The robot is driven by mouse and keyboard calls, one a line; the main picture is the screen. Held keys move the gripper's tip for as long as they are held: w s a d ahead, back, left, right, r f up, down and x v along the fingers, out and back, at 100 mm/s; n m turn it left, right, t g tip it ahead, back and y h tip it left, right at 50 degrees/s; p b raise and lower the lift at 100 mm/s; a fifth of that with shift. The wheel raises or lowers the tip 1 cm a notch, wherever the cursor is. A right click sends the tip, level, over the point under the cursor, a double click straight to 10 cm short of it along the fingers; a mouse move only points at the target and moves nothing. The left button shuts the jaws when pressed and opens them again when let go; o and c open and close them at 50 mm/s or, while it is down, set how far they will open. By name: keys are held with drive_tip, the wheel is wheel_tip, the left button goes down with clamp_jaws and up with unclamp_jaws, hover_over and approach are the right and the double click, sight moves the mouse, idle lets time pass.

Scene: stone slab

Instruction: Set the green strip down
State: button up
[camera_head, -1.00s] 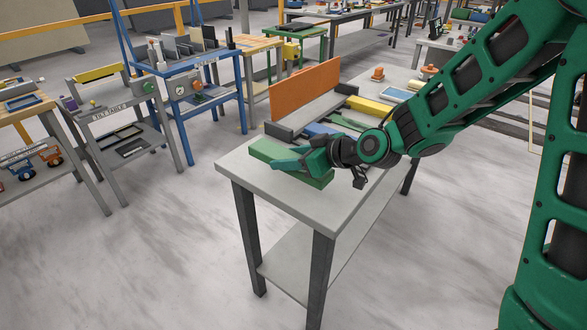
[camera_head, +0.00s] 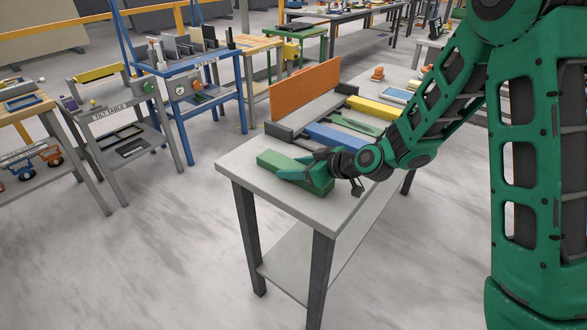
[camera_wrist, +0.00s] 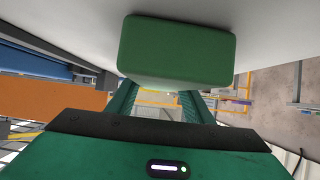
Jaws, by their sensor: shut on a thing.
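The green strip (camera_head: 274,162) is at the near end of the light grey slab (camera_head: 240,168), beside the grey holder with the orange board. My gripper (camera_head: 288,172) is shut on it, reaching in from the right. In the wrist view the green strip (camera_wrist: 177,52) shows as a rounded block between the two green fingers (camera_wrist: 162,100). The strip looks very low over the slab or touching it; I cannot tell which.
An orange board (camera_head: 304,90) stands upright in a grey holder (camera_head: 290,128). A blue strip (camera_head: 334,137) and a yellow strip (camera_head: 371,107) lie farther along the slab. The slab's near left corner is bare. Other workbenches stand behind.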

drive_tip(key=shift+f, duration=0.1)
drive_tip(key=o, duration=1.4)
drive_tip(key=shift+c, duration=0.2)
drive_tip(key=shift+s+d+r, duration=0.1)
drive_tip(key=shift+d+r, duration=0.05)
drive_tip(key=shift+r, duration=0.05)
drive_tip(key=v, duration=1.1)
drive_tip(key=shift+s+d+r, duration=0.15)
drive_tip(key=shift+d, duration=0.05)
